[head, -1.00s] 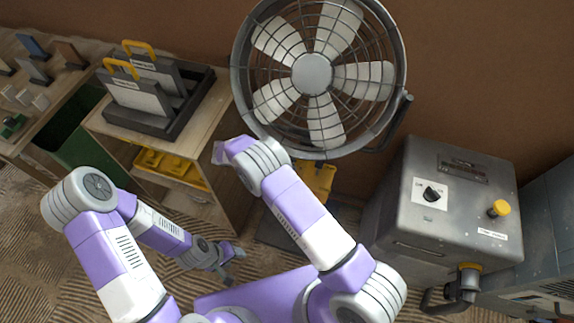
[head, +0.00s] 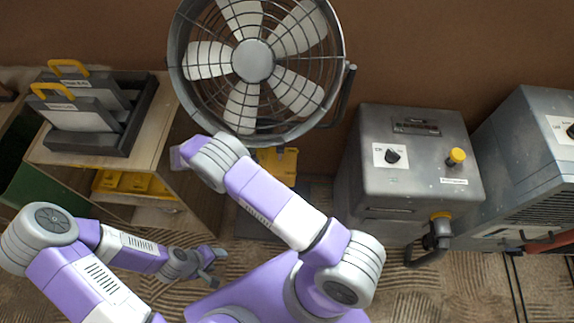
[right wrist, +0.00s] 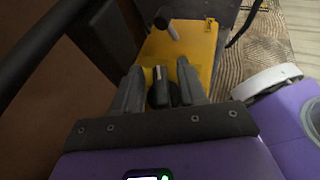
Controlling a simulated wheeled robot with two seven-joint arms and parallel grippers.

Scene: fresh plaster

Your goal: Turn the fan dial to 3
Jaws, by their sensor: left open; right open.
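The caged fan (head: 253,60) stands at the back centre in the head view. A yellow panel (head: 278,160) shows below it, partly covered by my right arm. In the right wrist view, the yellow panel (right wrist: 200,45) carries a black dial (right wrist: 158,95). My right gripper (right wrist: 160,73) is open, with one finger on each side of the dial. I cannot tell whether the fingers touch it. The dial's marks are unreadable. The right gripper's fingers are hidden in the head view. My left gripper (head: 213,267) is open and empty, low over the floor.
A grey cabinet (head: 410,180) with a black knob (head: 392,156) and a yellow button (head: 457,156) stands right of the fan. Another grey unit (head: 520,150) is beyond it. A wooden shelf (head: 185,150) with a dark tray (head: 140,125) stands left.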

